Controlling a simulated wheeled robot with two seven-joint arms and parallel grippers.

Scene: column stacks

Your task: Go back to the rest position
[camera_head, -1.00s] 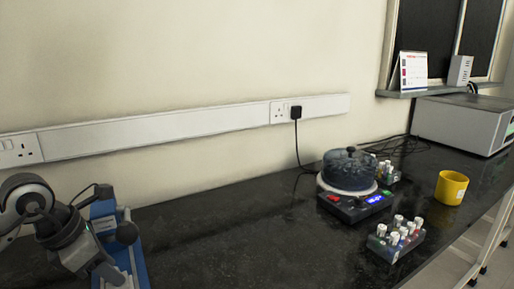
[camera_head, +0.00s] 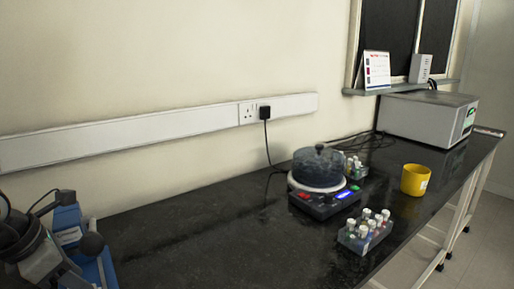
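Neither of my grippers is in view, and I see no part of my arms that I can be sure of. The task names no object to handle. The head view shows a black bench top (camera_head: 200,245) running along a cream wall. On it stands a dark round lidded device (camera_head: 318,168) on a base with a lit blue display, and nothing of mine is near it.
A blue and grey device (camera_head: 70,235) stands at the left edge, partly cut off. Vial racks (camera_head: 365,232) (camera_head: 354,168), a yellow cup (camera_head: 415,180) and a grey box (camera_head: 428,118) are at the right. The middle-left bench is clear, and floor (camera_head: 480,225) shows at lower right.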

